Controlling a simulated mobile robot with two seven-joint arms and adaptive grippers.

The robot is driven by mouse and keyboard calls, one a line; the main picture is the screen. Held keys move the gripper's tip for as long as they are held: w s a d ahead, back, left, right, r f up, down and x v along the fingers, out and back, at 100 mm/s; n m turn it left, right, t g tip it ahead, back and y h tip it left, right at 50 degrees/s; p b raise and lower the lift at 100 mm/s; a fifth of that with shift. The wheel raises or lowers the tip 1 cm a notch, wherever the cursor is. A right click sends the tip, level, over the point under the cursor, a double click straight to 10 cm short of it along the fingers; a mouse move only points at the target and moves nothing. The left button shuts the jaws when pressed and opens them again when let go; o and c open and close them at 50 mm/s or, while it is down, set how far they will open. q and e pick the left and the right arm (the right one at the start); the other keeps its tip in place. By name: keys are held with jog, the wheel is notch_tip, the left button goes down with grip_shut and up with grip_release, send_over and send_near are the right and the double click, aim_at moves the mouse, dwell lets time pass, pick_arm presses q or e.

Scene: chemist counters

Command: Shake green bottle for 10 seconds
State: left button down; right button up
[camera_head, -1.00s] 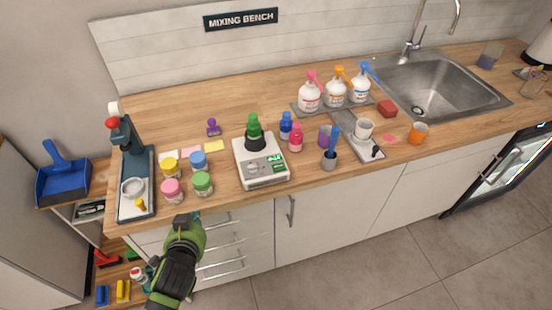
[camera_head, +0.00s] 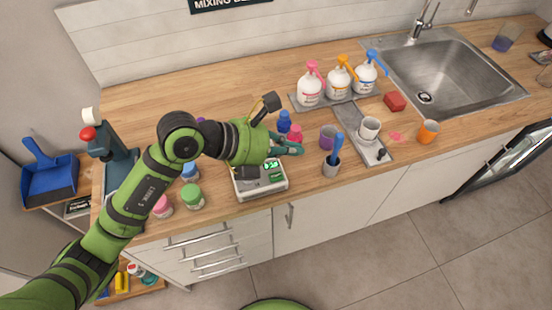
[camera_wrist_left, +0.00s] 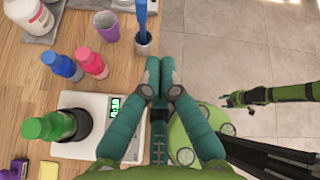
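The green bottle (camera_wrist_left: 45,127) stands in a dark round holder on the white scale (camera_wrist_left: 95,104) at the left of the left wrist view. In the head view my left arm and gripper hide the bottle, and only the front of the scale (camera_head: 262,193) shows. My left gripper (camera_head: 297,148) is over the counter near the scale. Its teal fingers (camera_wrist_left: 160,72) are together and empty, to the right of the bottle and apart from it. My right gripper (camera_wrist_left: 233,99) shows small in the left wrist view, over the floor. Its finger state is unclear.
Blue (camera_wrist_left: 62,65) and pink (camera_wrist_left: 91,62) bottles stand close beyond the scale. A purple cup (camera_head: 327,137) and a grey cup with a blue tool (camera_head: 332,168) stand to the right. Pump bottles (camera_head: 338,84) are behind. Lidded jars (camera_head: 193,196) are left of the scale.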

aim_at(273, 178)
pick_arm(q)
jog(key=a+f+y+b, duration=0.1)
jog(key=f+b, duration=0.1)
jog(key=f, duration=0.1)
jog(key=w+a+f+y+b, duration=0.1)
jog(key=f+b, duration=0.1)
jog(key=f, duration=0.2)
jog(key=w+a+f+b, duration=0.1)
jog(key=f+b, duration=0.1)
jog(key=f, duration=0.1)
jog(key=shift+w+a+f+t+y+b, duration=0.2)
jog(key=shift+a+f+t+y+b, duration=0.1)
jog(key=shift+f+y+b, duration=0.1)
pick_arm(e)
notch_tip(273, 178, down, 7)
jog(key=shift+w+r, duration=0.2)
jog(key=shift+w, duration=0.05)
dwell(0.9)
pick_arm(q)
jog(key=shift+f+b, duration=0.35)
pick_arm(e)
jog(key=shift+f, duration=0.35)
